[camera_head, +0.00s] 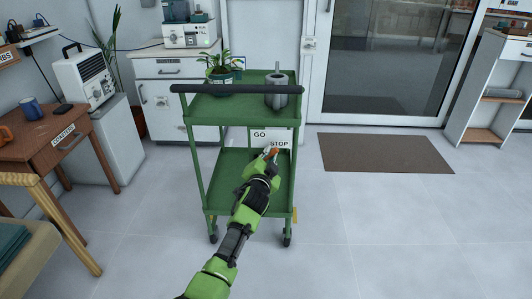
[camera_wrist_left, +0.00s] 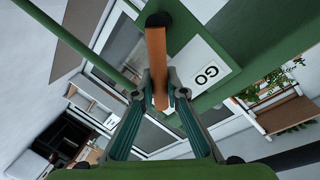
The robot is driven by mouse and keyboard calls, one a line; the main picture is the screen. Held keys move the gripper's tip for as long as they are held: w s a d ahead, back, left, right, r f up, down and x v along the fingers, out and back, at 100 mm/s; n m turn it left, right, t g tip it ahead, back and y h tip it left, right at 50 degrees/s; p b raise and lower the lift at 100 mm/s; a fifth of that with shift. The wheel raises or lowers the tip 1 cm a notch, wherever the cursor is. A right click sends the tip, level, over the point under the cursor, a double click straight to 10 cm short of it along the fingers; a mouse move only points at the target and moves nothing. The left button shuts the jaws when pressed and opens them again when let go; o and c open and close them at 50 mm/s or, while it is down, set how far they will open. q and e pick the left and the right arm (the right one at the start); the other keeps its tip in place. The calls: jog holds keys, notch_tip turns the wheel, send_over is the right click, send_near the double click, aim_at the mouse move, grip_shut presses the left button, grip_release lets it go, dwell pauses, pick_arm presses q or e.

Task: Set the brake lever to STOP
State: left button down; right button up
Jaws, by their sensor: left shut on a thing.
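The brake lever is an orange-brown bar (camera_wrist_left: 156,50) with a dark round end, in the left wrist view. The wrist view shows only GO. I cannot tell the lever's exact setting. My right gripper is out of view.
The cart's top shelf holds a potted palm (camera_head: 220,72) and a grey watering can (camera_head: 277,96), behind a dark push bar (camera_head: 236,89). A wooden desk (camera_head: 45,141) stands at left. Floor right of the cart is clear up to a brown mat (camera_head: 385,153).

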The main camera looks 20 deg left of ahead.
pick_arm(q)
jog(key=shift+w+d+f+m+y+b, duration=0.1)
jog(key=shift+d+f+m+y+b, duration=0.35)
jog(key=shift+m, duration=0.65)
jog(key=shift+f, duration=0.25)
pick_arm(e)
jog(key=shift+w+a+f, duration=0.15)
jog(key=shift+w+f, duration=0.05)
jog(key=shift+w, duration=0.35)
pick_arm(q)
jog(key=c, duration=2)
grip_release()
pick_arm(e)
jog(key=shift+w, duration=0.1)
pick_arm(q)
jog(key=v, duration=1.2)
jog(key=shift+r, duration=0.25)
